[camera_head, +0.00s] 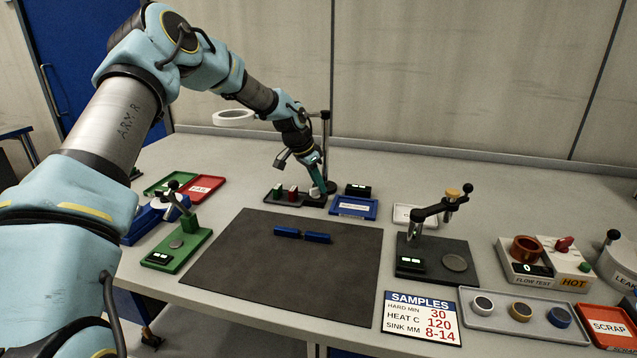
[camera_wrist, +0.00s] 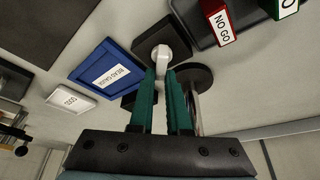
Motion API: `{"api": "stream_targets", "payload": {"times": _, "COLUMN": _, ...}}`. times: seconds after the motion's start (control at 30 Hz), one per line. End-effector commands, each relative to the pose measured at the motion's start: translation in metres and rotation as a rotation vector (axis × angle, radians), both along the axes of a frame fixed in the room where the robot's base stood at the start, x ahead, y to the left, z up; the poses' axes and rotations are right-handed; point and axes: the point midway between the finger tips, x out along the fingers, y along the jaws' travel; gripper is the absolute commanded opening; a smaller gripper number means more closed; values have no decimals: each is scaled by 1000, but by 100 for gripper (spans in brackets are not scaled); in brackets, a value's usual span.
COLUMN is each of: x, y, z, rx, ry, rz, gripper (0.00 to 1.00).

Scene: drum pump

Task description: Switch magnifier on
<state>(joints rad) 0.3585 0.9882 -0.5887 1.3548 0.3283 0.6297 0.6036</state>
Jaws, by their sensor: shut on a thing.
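The magnifier has a pale ring head (camera_head: 233,117) held out to the left from a dark upright post (camera_head: 326,145) at the back of the table. In the wrist view, its round black base (camera_wrist: 199,76) lies beside my fingers. A white switch lever (camera_wrist: 175,52) stands on a small black box (camera_wrist: 152,40) next to that base. My gripper (camera_wrist: 163,74) points down with its teal fingers shut on the white lever; the fingers hide its lower part. In the head view my gripper (camera_head: 318,186) is low at the foot of the post.
A blue tray (camera_head: 353,207) sits close to the right of my gripper. A dark rack (camera_head: 284,195) with red and green blocks is close to the left. A dark mat (camera_head: 285,262) with two blue pieces lies in front. A black test stand (camera_head: 437,262) is farther right.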

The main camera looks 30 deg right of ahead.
Motion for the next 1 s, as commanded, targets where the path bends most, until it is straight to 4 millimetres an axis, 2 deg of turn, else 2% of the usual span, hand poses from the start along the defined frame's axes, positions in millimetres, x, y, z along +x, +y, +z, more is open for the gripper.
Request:
{"api": "stream_targets", "payload": {"times": 0.67, "x": -1, "y": 0, "z": -1, "rx": 2, "ry": 1, "rz": -64, "gripper": 0}}
{"api": "stream_targets", "payload": {"times": 0.7, "x": -1, "y": 0, "z": -1, "rx": 2, "ry": 1, "rz": -64, "gripper": 17}}
{"api": "stream_targets", "payload": {"times": 0.93, "x": -1, "y": 0, "z": -1, "rx": 2, "ry": 1, "rz": -63, "gripper": 43}}
{"api": "stream_targets", "payload": {"times": 1.0, "x": -1, "y": 0, "z": 0, "rx": 1, "ry": 0, "rz": -63, "gripper": 45}}
